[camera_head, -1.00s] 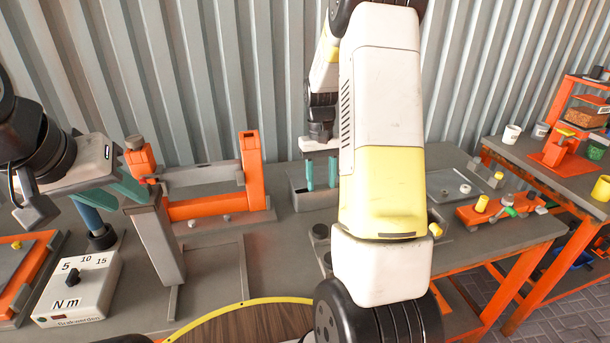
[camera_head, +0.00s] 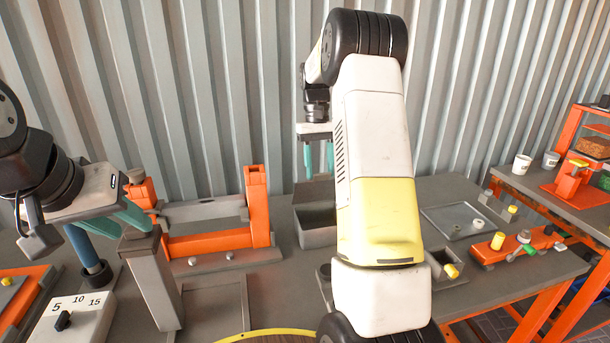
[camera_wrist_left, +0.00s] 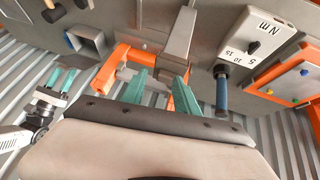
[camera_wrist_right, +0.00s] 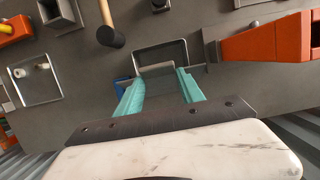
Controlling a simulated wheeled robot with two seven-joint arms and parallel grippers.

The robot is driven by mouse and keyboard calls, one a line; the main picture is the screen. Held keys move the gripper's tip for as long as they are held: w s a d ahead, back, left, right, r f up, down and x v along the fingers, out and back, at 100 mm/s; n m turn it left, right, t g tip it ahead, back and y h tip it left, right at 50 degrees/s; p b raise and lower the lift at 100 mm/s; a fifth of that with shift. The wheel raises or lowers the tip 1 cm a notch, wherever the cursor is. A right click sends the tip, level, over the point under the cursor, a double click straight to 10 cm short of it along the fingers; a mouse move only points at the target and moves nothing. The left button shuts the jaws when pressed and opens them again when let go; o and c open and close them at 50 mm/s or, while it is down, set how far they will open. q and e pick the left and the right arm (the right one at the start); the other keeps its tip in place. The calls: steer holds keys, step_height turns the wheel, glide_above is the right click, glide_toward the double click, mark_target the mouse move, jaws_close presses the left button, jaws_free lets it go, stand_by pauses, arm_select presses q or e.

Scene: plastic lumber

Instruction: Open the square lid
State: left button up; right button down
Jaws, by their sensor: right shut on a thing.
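The grey square box (camera_head: 317,234) stands on the bench left of my right arm. Its top is open in the head view, and its dark inside shows in the right wrist view. The grey square lid (camera_head: 315,192) is raised at the box's back edge; it also shows in the right wrist view (camera_wrist_right: 156,70). My right gripper (camera_head: 319,176) is above the box's back, its teal fingers (camera_wrist_right: 156,80) shut on the lid with the plate between their tips.
An orange frame (camera_head: 215,243) stands left of the box. A dial box (camera_head: 70,322) and a blue-handled tool (camera_head: 88,255) are below my left gripper. A mallet (camera_wrist_right: 108,30) lies beside the box. A tray (camera_head: 465,220) and an orange fixture (camera_head: 510,247) are at right.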

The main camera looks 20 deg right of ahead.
steer(key=w, duration=0.8)
steer(key=shift+w+d, duration=0.25)
steer(key=c, duration=0.7)
jaws_free()
steer(key=shift+s+r, duration=0.1)
steer(key=shift+s, duration=0.05)
steer(key=shift+r, duration=0.15)
steer(key=shift+v, duration=3.6)
